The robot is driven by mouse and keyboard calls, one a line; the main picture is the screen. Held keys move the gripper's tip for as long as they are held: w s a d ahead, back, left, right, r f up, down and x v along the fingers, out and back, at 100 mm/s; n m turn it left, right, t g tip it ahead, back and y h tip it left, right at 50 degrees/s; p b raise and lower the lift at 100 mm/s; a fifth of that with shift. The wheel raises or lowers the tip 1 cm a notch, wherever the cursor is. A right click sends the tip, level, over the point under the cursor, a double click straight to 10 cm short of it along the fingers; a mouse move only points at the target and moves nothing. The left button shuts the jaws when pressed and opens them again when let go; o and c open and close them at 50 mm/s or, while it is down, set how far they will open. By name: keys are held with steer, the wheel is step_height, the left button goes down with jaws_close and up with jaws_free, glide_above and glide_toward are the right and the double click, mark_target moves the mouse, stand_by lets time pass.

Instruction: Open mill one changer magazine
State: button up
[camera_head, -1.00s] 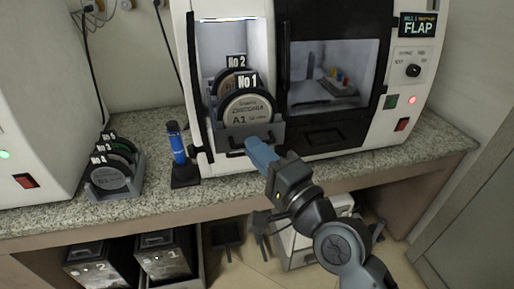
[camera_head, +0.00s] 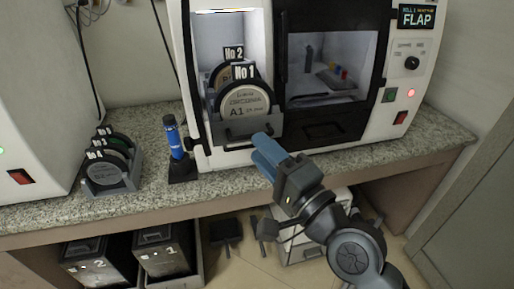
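Mill one (camera_head: 310,122) is the white machine with a black door and a lit FLAP sign. In its left bay stands the changer magazine (camera_head: 264,129), a grey tray with a front handle (camera_head: 238,141). It holds upright discs labelled No 1 (camera_head: 246,104) and No 2 (camera_head: 221,74). The tray sits at the bay's front, above the counter edge. My gripper (camera_head: 261,146), with blue fingers, is just in front and right of the handle. The two fingers show slightly apart with nothing visible between them. Contact with the handle cannot be told.
A blue cylinder on a dark stand (camera_head: 174,138) stands close left of the mill. A disc rack (camera_head: 112,187) sits farther left on the granite counter (camera_head: 50,214). Black bins (camera_head: 160,255) are below. The counter right of the mill is clear.

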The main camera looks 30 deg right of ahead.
steer(key=shift+b+v, duration=0.75)
steer(key=shift+v, duration=1.8)
steer(key=s+f+n+g, duration=0.1)
steer(key=s+f+n, duration=0.2)
steer(key=s, duration=0.6)
steer(key=s+f+n+g+h, duration=0.1)
steer(key=s+f+n+g, duration=0.1)
steer(key=s+n, duration=0.5)
steer(key=s+a+f+n+g, duration=0.1)
steer(key=s+f+n, duration=0.3)
steer(key=s, duration=0.7)
steer(key=shift+s+f+n+g+h, duration=0.4)
steer(key=shift+n+g, duration=0.2)
steer(key=shift+n, duration=0.5)
steer(key=shift+a, duration=0.1)
